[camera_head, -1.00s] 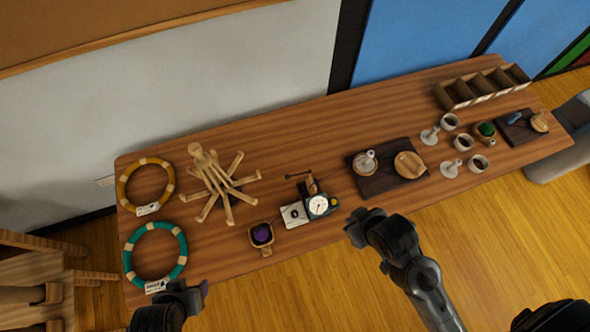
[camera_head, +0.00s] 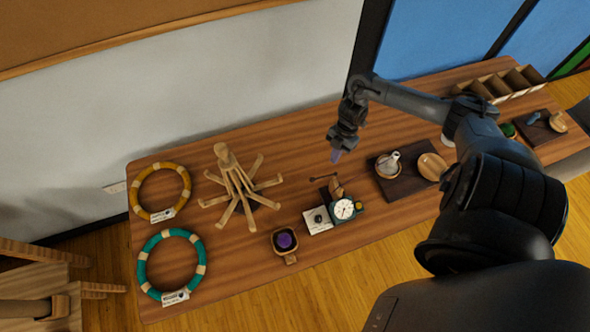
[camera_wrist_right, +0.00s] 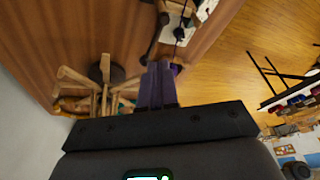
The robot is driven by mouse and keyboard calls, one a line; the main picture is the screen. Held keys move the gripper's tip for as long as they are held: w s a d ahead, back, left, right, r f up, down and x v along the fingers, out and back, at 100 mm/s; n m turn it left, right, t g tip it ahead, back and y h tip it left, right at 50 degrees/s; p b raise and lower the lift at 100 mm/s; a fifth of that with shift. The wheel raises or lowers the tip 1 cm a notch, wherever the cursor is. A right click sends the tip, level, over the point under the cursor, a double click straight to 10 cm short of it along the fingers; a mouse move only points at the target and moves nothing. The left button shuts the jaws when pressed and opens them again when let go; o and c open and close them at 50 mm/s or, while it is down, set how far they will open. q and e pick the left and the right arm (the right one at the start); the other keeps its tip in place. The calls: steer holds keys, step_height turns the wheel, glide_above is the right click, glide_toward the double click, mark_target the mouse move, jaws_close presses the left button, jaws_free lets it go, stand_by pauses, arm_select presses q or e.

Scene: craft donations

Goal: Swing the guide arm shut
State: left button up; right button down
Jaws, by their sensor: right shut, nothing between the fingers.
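A small winder with a white dial (camera_head: 343,208) and a dark green body stands near the table's front edge. A wooden piece rises behind the dial. A thin dark guide arm (camera_head: 324,177) sticks out to the left from its top. My right gripper (camera_head: 336,157) is over the table just behind the guide arm, pointing down. Its purple fingers are together and empty. In the right wrist view the shut fingers (camera_wrist_right: 158,85) are beside a dark bar that looks like the guide arm (camera_wrist_right: 152,45); I cannot tell if they touch. My left gripper is out of view.
A wooden skein winder (camera_head: 237,185) with spread arms stands left of the winder. A wooden bowl with purple yarn (camera_head: 285,240) and a white card (camera_head: 318,220) are close by. A dark board (camera_head: 400,186) with bowls is at right. Two rings lie far left.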

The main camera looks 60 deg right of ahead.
step_height(320, 180, up, 2)
steer(key=w+d, duration=0.2)
steer(key=d, duration=0.1)
arm_select(q)
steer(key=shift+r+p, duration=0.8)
steer(key=shift+p, duration=0.1)
arm_select(e)
steer(key=w+a+f, duration=0.1)
steer(key=a+f, duration=0.6)
steer(key=f, duration=0.3)
steer(key=shift+w+t+h, duration=0.3)
steer(key=shift+w, duration=0.1)
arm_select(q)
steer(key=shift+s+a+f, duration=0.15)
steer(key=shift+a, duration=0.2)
arm_select(e)
steer(key=shift+s+a+n, duration=0.15)
steer(key=shift+a+n, duration=0.05)
steer(key=shift+n, duration=0.1)
